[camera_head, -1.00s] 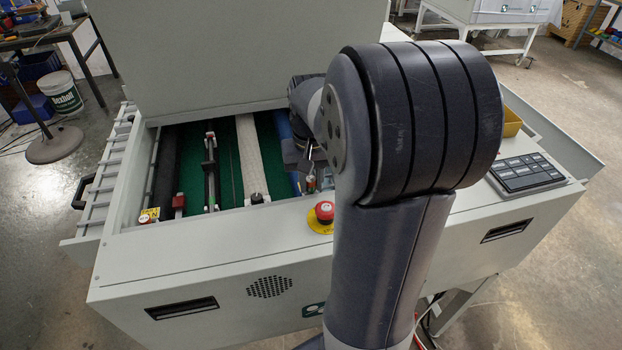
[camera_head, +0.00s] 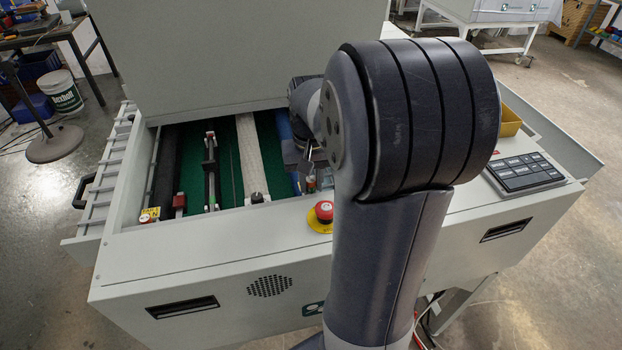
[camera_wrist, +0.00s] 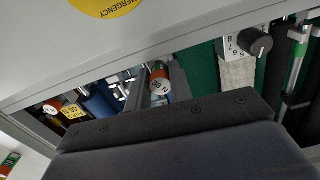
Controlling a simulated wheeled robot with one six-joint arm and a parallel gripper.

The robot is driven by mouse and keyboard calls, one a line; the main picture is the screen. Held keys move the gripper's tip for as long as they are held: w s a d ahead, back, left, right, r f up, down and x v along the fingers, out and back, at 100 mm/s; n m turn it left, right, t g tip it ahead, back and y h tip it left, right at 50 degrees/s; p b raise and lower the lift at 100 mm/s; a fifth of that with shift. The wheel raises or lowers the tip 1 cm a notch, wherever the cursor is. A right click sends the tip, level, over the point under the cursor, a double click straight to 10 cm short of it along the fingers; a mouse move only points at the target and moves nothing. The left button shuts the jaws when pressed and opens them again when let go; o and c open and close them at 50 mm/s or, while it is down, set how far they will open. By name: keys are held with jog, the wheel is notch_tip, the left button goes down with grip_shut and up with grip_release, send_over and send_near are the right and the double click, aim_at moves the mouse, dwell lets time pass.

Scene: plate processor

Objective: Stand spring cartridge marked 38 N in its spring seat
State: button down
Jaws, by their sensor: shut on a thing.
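My gripper (camera_wrist: 160,77) is shut on a spring cartridge (camera_wrist: 159,86), seen in the wrist view with its pale round end toward the camera. The inverted marking on that end appears to read 38 N. In the head view the cartridge (camera_head: 311,184) is a small orange-red shape below my gripper (camera_head: 308,168), inside the machine's open bay near its right side. My arm hides much of that area. Another cartridge (camera_wrist: 51,107) stands at the left of the wrist view beside a yellow label (camera_wrist: 73,112). I cannot make out the 38 N seat or any contact with it.
The bay has a front panel with a red emergency button (camera_head: 324,211). Rollers and a green bed (camera_head: 192,165) lie left of the gripper. A black knob (camera_wrist: 256,42) stands beside a number scale in the wrist view. A keypad (camera_head: 525,173) is on the right top.

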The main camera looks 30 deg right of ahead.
jog(key=shift+f+b, duration=0.6)
jog(key=shift+f, duration=0.4)
jog(key=c, duration=1.2)
grip_release()
jog(key=shift+r, duration=0.1)
notch_tip(320, 180, up, 11)
jog(key=shift+f, duration=0.15)
jog(key=shift+f, duration=0.15)
